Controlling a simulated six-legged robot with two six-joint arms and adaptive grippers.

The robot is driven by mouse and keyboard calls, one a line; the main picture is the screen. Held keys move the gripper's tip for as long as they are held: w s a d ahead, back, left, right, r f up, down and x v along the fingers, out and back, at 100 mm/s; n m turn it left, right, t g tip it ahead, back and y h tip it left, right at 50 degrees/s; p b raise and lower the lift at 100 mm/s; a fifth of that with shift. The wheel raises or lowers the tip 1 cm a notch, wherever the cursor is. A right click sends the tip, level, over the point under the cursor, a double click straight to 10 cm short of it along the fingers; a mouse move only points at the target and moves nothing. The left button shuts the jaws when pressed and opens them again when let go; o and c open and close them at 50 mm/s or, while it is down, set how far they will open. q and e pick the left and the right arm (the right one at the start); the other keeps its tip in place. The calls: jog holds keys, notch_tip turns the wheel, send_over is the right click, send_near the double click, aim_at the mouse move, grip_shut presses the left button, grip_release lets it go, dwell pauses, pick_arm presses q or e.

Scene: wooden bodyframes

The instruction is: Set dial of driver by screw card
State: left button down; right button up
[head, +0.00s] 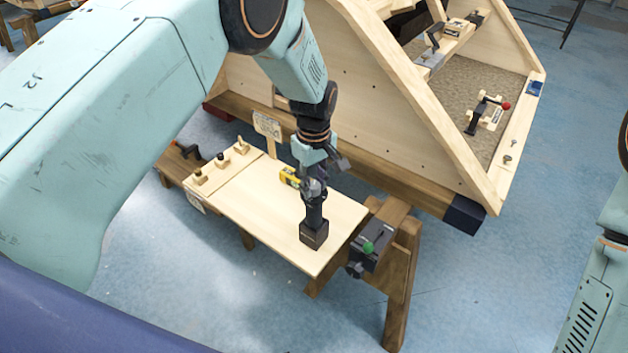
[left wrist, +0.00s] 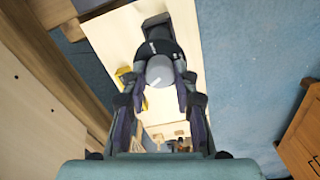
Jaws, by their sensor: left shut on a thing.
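My right gripper is out of view.
The pale board (head: 265,221) is mostly bare in front. Several small knobbed blocks (head: 221,160) stand at its left end. A large wooden frame (head: 400,108) rises close behind.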

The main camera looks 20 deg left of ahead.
aim_at(314, 185)
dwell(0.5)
pick_arm(q)
jog(key=c, duration=1)
grip_release()
notch_tip(314, 185, up, 12)
jog(key=shift+r, duration=0.1)
